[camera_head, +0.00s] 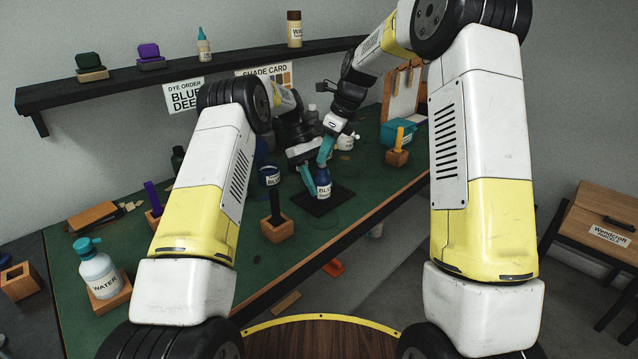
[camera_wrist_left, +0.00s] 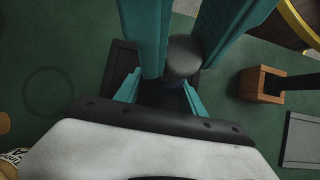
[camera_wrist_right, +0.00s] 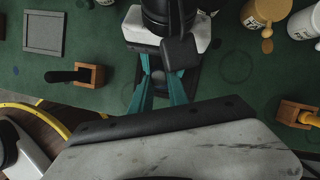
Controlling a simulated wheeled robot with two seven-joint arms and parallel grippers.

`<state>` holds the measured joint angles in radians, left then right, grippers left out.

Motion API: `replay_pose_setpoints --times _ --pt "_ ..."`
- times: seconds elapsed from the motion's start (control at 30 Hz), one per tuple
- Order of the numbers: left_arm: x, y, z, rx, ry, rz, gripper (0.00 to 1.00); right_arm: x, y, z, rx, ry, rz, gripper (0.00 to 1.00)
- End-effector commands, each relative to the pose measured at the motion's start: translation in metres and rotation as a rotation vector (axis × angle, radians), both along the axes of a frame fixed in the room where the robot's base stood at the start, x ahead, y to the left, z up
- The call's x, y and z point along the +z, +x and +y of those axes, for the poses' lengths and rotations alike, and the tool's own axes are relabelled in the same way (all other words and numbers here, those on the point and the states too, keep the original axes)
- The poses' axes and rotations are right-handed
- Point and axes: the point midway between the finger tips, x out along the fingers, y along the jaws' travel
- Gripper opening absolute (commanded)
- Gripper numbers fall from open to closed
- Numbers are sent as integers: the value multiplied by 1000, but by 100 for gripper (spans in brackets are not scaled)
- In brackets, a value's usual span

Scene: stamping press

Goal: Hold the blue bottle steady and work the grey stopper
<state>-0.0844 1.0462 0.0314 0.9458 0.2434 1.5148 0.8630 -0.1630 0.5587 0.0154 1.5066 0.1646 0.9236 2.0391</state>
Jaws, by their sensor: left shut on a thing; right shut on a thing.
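The blue bottle (camera_head: 323,188) stands upright on a dark mat (camera_head: 341,197) on the green bench. My left gripper (camera_head: 309,180) is the lower one and is shut on the bottle from the left side. The grey stopper (camera_wrist_left: 184,56) shows in the left wrist view as a round top between the teal fingers of my right gripper. My right gripper (camera_head: 324,160) is right above the bottle's neck, shut on the stopper. The fingers hide the neck, so I cannot tell how far in the stopper sits. In the right wrist view the bottle is mostly hidden.
A wooden block with a black handle (camera_head: 277,228) stands in front of the bottle. A white water bottle (camera_head: 98,274) is at the front left. A teal box (camera_head: 397,133) and a block with a yellow handle (camera_head: 397,156) are on the right. A shelf (camera_head: 190,68) runs behind.

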Motion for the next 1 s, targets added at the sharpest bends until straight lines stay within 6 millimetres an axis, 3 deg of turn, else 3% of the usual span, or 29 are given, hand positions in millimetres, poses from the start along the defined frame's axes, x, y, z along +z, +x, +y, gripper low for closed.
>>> replay_pose_setpoints --times 0.7,1.0 --pt "-3 -1 2 0 5 3 0 47 0 0 0 0 -2 0" --pt "-3 -1 2 0 4 3 0 50 0 0 0 0 0 0"
